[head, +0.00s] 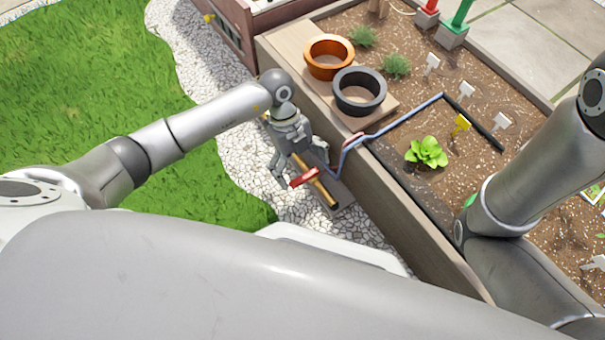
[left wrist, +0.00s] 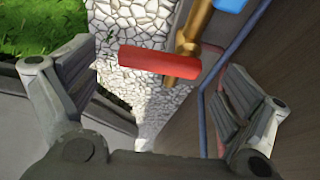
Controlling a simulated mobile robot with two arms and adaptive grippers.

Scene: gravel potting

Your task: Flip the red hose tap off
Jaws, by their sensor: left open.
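The red tap handle (head: 304,178) is a short red bar on a brass tap (head: 322,190) beside the outer wall of the raised bed. In the left wrist view the red handle (left wrist: 158,60) lies crosswise, its right end against the brass body (left wrist: 190,45). My left gripper (head: 300,171) is open, with its fingers pointing down at the handle. In the left wrist view the handle shows between the two spread fingers, beyond their tips; I cannot tell the exact gap. My right arm shows at the right, but its gripper is out of view.
A blue part (left wrist: 230,4) sits by the brass pipe. A blue-grey hose (head: 385,128) runs over the wooden bed wall (head: 400,215). An orange pot (head: 328,58) and a dark pot (head: 360,92) stand on a board. White gravel (head: 232,135) and grass lie left.

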